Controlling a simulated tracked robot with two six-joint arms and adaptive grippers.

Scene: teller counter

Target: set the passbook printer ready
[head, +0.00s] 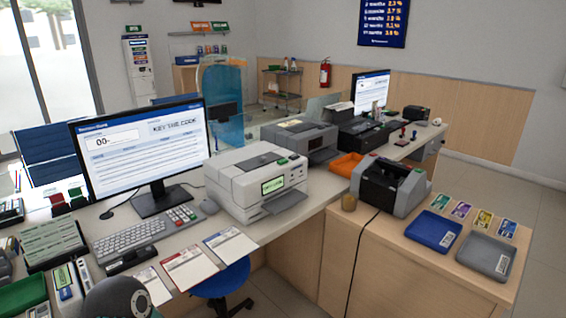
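A light grey printer (240,193) stands on the counter right of the monitor, with a lit green display (272,186) on its front. A flat tray (285,202) sticks out from its front, and nothing lies on it that I can make out. It looks like the passbook printer. A second, darker grey machine (322,155) stands behind it. Three printed forms or booklets lie on the counter's front edge: one with blue (230,243), one with red (188,268), one plain (153,287). Neither of my grippers is in view.
The side cabinet holds a note counter (388,187), a blue tray (433,231), a grey tray (486,255) and several coloured cards. A blue stool (222,283) stands below.

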